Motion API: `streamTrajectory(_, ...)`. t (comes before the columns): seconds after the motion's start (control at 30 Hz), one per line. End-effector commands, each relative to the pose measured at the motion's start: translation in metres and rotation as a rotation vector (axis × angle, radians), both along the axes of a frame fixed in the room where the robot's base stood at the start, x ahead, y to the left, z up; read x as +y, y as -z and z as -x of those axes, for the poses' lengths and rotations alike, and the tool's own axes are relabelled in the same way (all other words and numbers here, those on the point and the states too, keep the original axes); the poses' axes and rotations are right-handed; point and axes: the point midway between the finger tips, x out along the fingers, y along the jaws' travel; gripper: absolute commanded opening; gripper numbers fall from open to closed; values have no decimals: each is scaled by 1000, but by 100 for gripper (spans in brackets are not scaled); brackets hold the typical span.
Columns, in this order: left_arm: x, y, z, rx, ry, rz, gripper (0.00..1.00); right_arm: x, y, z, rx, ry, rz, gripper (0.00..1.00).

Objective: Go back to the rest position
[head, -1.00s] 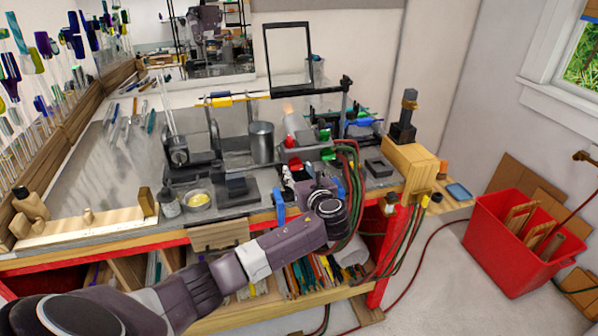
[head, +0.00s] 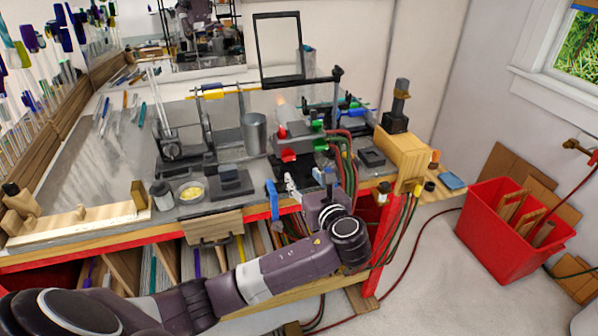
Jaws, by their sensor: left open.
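My left arm comes in from the lower left and reaches along the front of the workbench (head: 75,188). Its wrist is bent up at the bench's front edge. My left gripper (head: 292,183) is small in the picture and partly lost against the clutter behind the wrist. It is open, and I see nothing held in it. It is near a blue clamp (head: 271,193) on the bench edge and in front of the burner stand (head: 312,150). My right gripper is not in view.
Hoses (head: 346,165) hang close to the wrist on its right. A metal cup (head: 254,133), a yellow-filled dish (head: 190,192) and a wooden block (head: 402,155) stand on the bench. Glass rods hang at left. A red bin (head: 505,262) stands on the floor, with clear floor before it.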

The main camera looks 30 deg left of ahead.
Motion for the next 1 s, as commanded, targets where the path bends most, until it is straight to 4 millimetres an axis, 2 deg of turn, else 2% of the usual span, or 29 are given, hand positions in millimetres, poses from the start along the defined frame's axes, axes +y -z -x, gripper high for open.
streamTrajectory(0.17, -6, -2, 6, 0, -1, 1, 46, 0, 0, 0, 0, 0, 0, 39)
streamTrajectory(0.67, -6, 1, 5, 1, 0, 4, 46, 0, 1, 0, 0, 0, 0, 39)
streamTrajectory(0.77, -7, 26, 3, 7, 5, 39, 46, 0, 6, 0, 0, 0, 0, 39)
streamTrajectory(0.83, -7, 60, 1, 12, 8, 93, 46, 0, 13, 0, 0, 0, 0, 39)
streamTrajectory(0.87, -7, 80, 1, 15, 10, 126, 46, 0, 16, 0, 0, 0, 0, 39)
streamTrajectory(0.97, -9, 154, 4, 21, 5, 261, 46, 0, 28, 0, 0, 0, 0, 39)
streamTrajectory(1.0, -11, 185, 7, 22, -4, 322, 46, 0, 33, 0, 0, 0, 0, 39)
